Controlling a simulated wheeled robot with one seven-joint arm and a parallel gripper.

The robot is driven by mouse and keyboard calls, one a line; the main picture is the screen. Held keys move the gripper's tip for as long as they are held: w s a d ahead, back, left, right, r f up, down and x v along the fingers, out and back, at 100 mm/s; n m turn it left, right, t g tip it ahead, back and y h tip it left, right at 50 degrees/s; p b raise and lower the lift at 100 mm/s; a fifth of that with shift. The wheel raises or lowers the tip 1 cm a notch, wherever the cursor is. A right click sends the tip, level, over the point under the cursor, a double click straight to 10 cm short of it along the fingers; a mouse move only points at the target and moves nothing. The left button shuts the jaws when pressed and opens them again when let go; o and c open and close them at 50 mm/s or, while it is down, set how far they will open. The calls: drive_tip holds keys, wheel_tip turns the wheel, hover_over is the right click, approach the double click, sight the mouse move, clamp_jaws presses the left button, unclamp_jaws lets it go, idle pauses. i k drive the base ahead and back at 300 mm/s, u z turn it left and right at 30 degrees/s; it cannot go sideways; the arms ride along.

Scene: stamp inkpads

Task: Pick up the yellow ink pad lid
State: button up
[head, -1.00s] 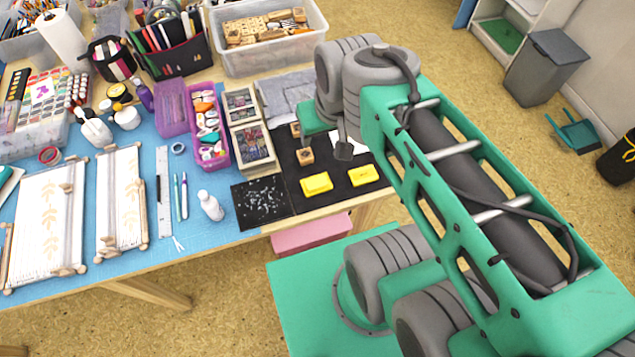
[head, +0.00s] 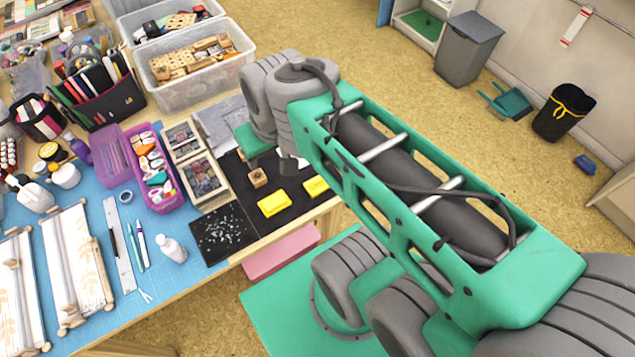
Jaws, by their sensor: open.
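Two yellow ink pads lie side by side on a black mat (head: 284,217) near the table's front right edge. The left yellow pad (head: 274,203) is in plain view, and the right yellow pad (head: 317,186) is partly covered by my arm. Both look closed, and I cannot tell lid from base at this size.
A wooden stamp (head: 257,177) stands on the mat behind the left pad. A black speckled sheet (head: 224,232), stamp boxes (head: 200,178) and a purple tray (head: 152,165) lie to the left. A clear bin (head: 200,92) of wooden blocks stands behind.

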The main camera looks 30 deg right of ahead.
sight(316, 187)
drive_tip(key=u, duration=2.85)
drive_tip(key=k, duration=0.85)
drive_tip(key=z, duration=0.15)
